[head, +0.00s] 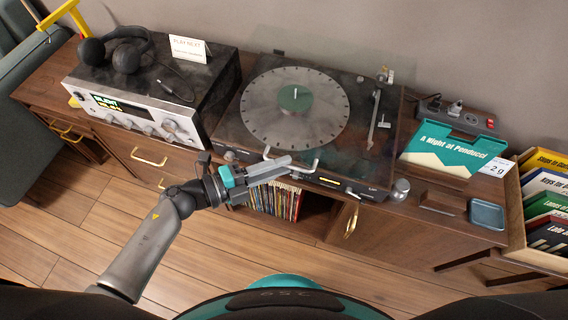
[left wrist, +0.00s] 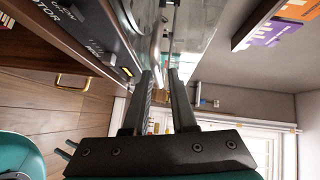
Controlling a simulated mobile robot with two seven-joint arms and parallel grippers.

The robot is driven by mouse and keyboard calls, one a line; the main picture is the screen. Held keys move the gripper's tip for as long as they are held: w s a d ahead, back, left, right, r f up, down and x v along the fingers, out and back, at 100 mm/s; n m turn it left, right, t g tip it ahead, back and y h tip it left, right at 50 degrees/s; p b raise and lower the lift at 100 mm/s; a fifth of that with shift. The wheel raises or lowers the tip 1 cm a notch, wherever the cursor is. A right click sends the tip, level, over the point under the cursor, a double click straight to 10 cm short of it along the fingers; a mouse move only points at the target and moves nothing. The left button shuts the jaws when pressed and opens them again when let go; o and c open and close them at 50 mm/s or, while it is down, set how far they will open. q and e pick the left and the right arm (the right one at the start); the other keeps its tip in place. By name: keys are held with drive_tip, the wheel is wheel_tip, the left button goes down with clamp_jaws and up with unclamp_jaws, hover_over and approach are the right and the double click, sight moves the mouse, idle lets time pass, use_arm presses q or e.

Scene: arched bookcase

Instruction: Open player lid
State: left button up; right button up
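The record player (head: 228,132) has a round grey platter (head: 262,125) with a green centre. A clear lid (head: 340,62) covers it and appears to be down; its see-through edges are hard to make out. A pale curved handle (head: 316,163) is at the lid's front edge, and it also shows in the left wrist view (left wrist: 155,50). My left gripper (head: 288,161) is at the handle's left part, with its two fingers apart. In the left wrist view the handle lies at the gap between the fingertips (left wrist: 160,72); contact cannot be told. My right gripper is not in view.
A silver amplifier (head: 135,118) with headphones (head: 122,52) and a card stands left of the player. A teal record sleeve (head: 450,150), a power strip (head: 455,115) and a record crate (head: 515,215) are at right. Records fill a shelf below. The floor in front is clear.

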use_arm(q)
drive_tip(key=shift+w+d+f, duration=0.35)
drive_tip(key=shift+d+f, duration=0.1)
drive_tip(key=shift+d, duration=0.25)
drive_tip(key=shift+c, duration=0.4)
clamp_jaws()
idle(0.6)
